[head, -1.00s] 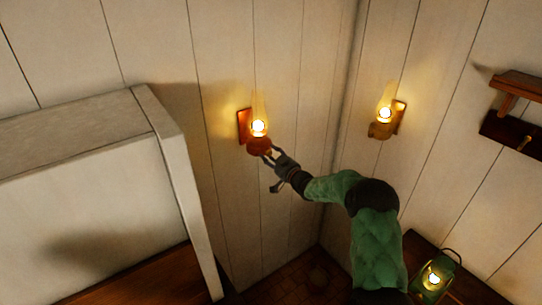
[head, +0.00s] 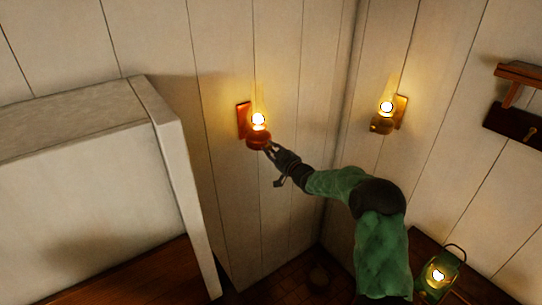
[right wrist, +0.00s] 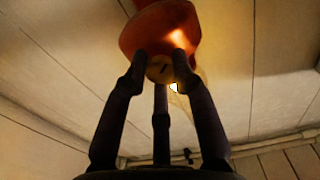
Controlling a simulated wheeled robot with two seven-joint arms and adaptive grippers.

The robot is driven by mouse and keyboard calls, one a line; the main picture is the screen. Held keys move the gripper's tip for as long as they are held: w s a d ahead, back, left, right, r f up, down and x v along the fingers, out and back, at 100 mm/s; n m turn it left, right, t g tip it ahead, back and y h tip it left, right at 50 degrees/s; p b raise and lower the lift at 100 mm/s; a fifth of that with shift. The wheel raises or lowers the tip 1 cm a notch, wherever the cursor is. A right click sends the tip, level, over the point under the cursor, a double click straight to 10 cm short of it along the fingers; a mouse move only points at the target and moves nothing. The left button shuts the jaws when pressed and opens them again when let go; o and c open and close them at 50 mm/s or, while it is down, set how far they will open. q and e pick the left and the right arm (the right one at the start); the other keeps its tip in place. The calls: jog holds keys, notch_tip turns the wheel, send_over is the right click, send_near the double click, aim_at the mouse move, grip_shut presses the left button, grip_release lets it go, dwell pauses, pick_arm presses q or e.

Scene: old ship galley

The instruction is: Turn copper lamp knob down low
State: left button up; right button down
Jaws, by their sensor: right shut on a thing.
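The copper lamp (head: 258,140) is lit and mounted on a wooden plate on the wall left of the corner. My right gripper (head: 268,149) reaches it from the lower right, its fingertips at the lamp's reddish font. In the right wrist view, the copper font (right wrist: 160,32) is at the top. The round, brass-coloured knob (right wrist: 159,70) with a dark mark on its face sits between the fingertips of my right gripper (right wrist: 160,62), which is shut on it. A bright spot of flame shows just behind the right fingertip. My left gripper is not in view.
A second lit lamp, brass-coloured (head: 383,124), hangs on the wall right of the corner. A green lantern (head: 438,277) glows at the lower right. A wooden shelf (head: 518,77) is at the right edge. A pale partition (head: 165,150) stands at the left.

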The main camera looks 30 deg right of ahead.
jog(key=n+b, duration=0.3)
jog(key=b, duration=0.1)
jog(key=n+b, duration=0.4)
jog(key=b, duration=0.1)
jog(key=n+b, duration=0.3)
jog(key=b, duration=0.1)
jog(key=shift+f+n, duration=0.25)
jog(key=shift+n, duration=0.15)
jog(key=shift+n+b, duration=0.4)
jog(key=shift+b, duration=0.25)
jog(key=n+b, duration=0.2)
jog(key=n, duration=0.1)
jog(key=shift+n+b, duration=0.3)
jog(key=shift+b, duration=0.1)
jog(key=n+b, duration=0.2)
jog(key=n, duration=0.1)
jog(key=shift+n, duration=0.4)
jog(key=n+b, duration=0.2)
jog(key=n, duration=0.1)
jog(key=shift+r, duration=0.1)
jog(key=shift+n+b, duration=1.05)
jog(key=shift+n, duration=0.75)
jog(key=shift+r, duration=0.1)
